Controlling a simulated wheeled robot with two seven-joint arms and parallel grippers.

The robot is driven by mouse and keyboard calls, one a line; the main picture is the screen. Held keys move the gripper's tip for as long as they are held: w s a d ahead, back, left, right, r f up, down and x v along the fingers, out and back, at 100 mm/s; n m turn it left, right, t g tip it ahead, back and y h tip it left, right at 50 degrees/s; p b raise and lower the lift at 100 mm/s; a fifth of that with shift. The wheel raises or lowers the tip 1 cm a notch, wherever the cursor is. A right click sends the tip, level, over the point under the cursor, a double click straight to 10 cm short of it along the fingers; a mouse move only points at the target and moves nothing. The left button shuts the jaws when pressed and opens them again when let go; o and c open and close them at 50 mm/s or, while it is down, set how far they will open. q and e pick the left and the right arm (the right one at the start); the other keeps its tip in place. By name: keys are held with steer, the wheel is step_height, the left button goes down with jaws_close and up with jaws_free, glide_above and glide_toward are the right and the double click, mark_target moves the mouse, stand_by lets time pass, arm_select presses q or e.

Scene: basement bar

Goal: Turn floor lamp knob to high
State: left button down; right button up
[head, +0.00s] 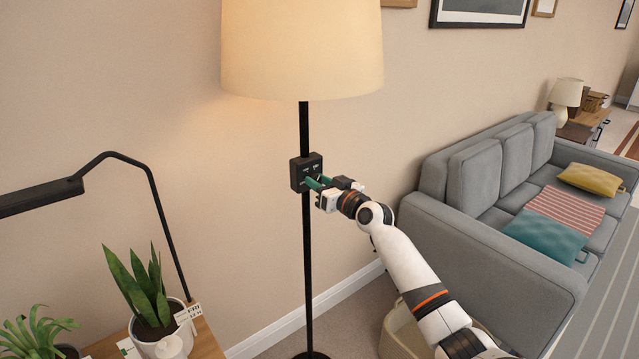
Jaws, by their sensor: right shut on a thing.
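The floor lamp has a black pole (305,230) and a large cream shade (302,45) that glows warmly. A black control box (299,171) with small white markings is fixed on the pole below the shade. My right gripper (318,182) reaches in from the lower right, its green-tipped fingers at the front of the box. It is shut on the knob, which the fingers mostly hide, so its setting cannot be read. My left gripper is not in view.
A grey sofa (465,245) with cushions stands at the right. A wooden side table (207,343) at the lower left holds potted plants (150,290) and a black desk lamp (150,172). The beige wall is close behind the floor lamp. A beige basket (398,333) sits beneath my right arm.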

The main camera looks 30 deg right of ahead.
steer(key=m, duration=0.5)
steer(key=shift+p, duration=0.35)
steer(key=m+p, duration=0.1)
steer(key=m, duration=0.5)
steer(key=shift+m+p, duration=0.3)
steer(key=o, duration=1)
steer(key=shift+s+d+b, duration=0.15)
steer(key=shift+s+b, duration=0.1)
steer(key=shift+s, duration=1.75)
steer(key=shift+s+d+b, duration=0.2)
steer(key=shift+s+b, duration=0.05)
steer(key=shift+s, duration=1.8)
steer(key=shift+s+d+b, duration=0.15)
steer(key=shift+s+b, duration=0.1)
steer(key=shift+s, duration=1.75)
